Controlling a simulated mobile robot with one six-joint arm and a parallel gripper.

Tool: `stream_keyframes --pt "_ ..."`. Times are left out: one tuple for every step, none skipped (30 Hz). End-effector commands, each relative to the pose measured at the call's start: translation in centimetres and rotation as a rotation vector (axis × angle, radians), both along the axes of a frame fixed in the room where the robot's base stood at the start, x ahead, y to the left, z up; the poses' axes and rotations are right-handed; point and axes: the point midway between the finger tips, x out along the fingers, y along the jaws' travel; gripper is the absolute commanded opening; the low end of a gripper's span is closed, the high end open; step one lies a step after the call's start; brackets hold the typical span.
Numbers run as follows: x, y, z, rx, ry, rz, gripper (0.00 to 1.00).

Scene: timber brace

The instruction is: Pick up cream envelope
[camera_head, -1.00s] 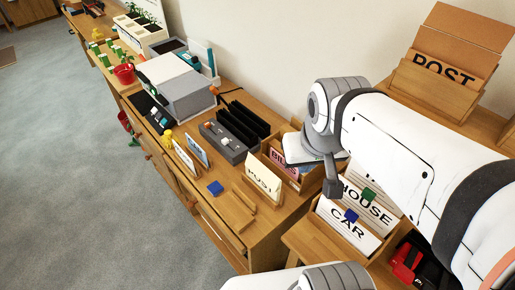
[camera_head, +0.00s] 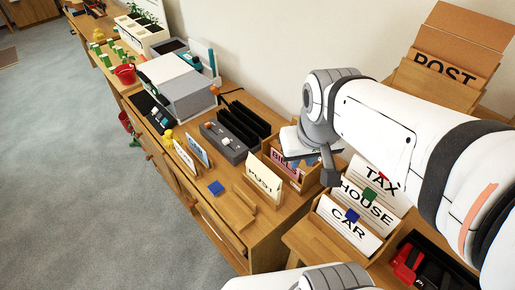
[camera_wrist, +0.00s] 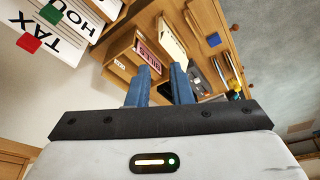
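The fingers point toward the bills box and the desk, apart from the cream piece. In the head view my wrist is above and right of the bills box, and the fingertips are hard to make out.
The wooden bills box (camera_head: 285,165) holds a pink "BILLS" card. Folders marked TAX, HOUSE and CAR (camera_head: 347,231) stand to the right. A grey tray with black slots (camera_head: 232,135) and a blue block (camera_head: 215,187) lie left of the bills box.

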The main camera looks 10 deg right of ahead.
Motion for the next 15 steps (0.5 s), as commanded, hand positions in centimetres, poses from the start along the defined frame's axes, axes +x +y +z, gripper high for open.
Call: stream_keyframes --pt "1.3 0.2 -1.0 -0.005 0.021 0.025 0.24" --pt "2.1 0.3 -1.5 -0.01 0.031 0.042 0.26" --pt "3.3 0.4 -2.1 -0.014 0.044 0.067 0.29" --pt "4.2 0.6 -2.7 -0.019 0.055 0.086 0.32" --pt "5.1 0.7 -3.2 -0.023 0.066 0.106 0.34" --pt "6.3 0.9 -4.1 -0.027 0.082 0.134 0.38" --pt "7.2 1.1 -4.7 -0.032 0.092 0.153 0.4" --pt "8.1 1.2 -5.4 -0.035 0.102 0.174 0.42" --pt "9.3 1.5 -6.4 -0.04 0.115 0.202 0.42" --pt "10.1 1.6 -7.2 -0.043 0.126 0.221 0.42" --pt "11.0 1.8 -8.0 -0.046 0.136 0.242 0.42" --pt "12.2 2.0 -9.1 -0.05 0.148 0.268 0.42" --pt "13.0 2.2 -10.0 -0.052 0.16 0.288 0.42" --pt "13.8 2.4 -11.0 -0.055 0.17 0.308 0.42" --pt "14.9 2.7 -12.3 -0.058 0.184 0.335 0.42"
